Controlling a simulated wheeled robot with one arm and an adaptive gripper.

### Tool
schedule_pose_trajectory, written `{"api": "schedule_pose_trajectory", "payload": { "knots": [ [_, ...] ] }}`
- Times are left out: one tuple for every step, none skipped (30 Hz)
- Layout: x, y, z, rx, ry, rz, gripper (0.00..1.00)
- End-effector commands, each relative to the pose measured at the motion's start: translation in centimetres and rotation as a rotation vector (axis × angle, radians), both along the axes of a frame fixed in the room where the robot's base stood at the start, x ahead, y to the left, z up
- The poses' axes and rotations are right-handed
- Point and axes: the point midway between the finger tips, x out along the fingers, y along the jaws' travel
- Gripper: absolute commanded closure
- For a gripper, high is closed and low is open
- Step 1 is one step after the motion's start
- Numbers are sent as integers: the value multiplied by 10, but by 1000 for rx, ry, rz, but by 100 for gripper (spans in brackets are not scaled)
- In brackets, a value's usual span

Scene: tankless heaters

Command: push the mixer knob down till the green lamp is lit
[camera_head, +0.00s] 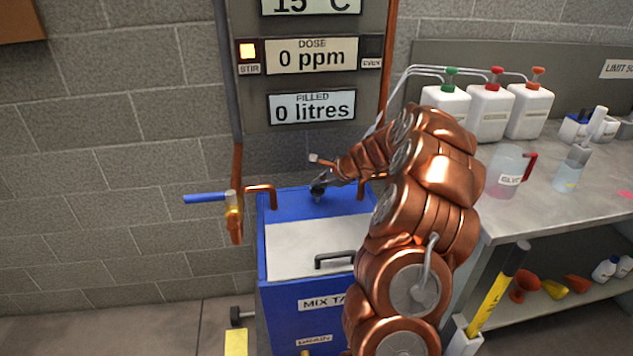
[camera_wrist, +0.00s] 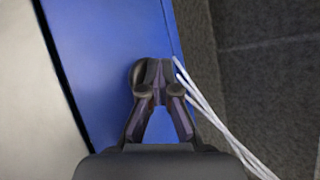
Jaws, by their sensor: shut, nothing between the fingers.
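My gripper (camera_head: 318,188) is shut and empty, low over the blue back strip of the mix tank (camera_head: 275,215). In the wrist view my gripper (camera_wrist: 157,74) has its fingertips together over the blue top. A dark round knob (camera_wrist: 138,75), apparently the mixer knob, sits right at the fingertips and is partly hidden by them. I cannot tell whether they touch it or how far down it is. No green light shows.
White tubes (camera_wrist: 205,110) run close beside the fingers at the tank's edge. A blue-handled valve (camera_head: 205,198) and copper pipes stand left of the tank. A bench (camera_head: 545,200) with white jugs (camera_head: 490,112) and a beaker stands at the right.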

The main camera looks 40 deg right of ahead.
Motion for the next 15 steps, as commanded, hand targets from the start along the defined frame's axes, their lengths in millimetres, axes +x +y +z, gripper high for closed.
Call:
{"api": "schedule_pose_trajectory", "payload": {
  "knots": [
    [0,0,-2,1,2,1,100],
    [0,0,-2,1,2,1,100],
    [0,0,-3,1,2,1,100],
    [0,1,-3,1,2,1,100],
    [0,0,-3,1,2,1,100],
    [0,0,-4,1,2,1,100],
    [0,1,-4,1,2,1,100],
    [0,0,-4,1,2,1,100],
    [0,0,-5,1,2,1,100],
    [0,0,-5,1,2,1,100],
    [0,0,-5,1,2,1,100],
    [0,1,-6,1,2,1,100],
    [0,0,-6,1,2,1,100],
    [0,1,-6,1,2,1,100],
    [0,1,-7,1,2,1,100]
  ]
}}
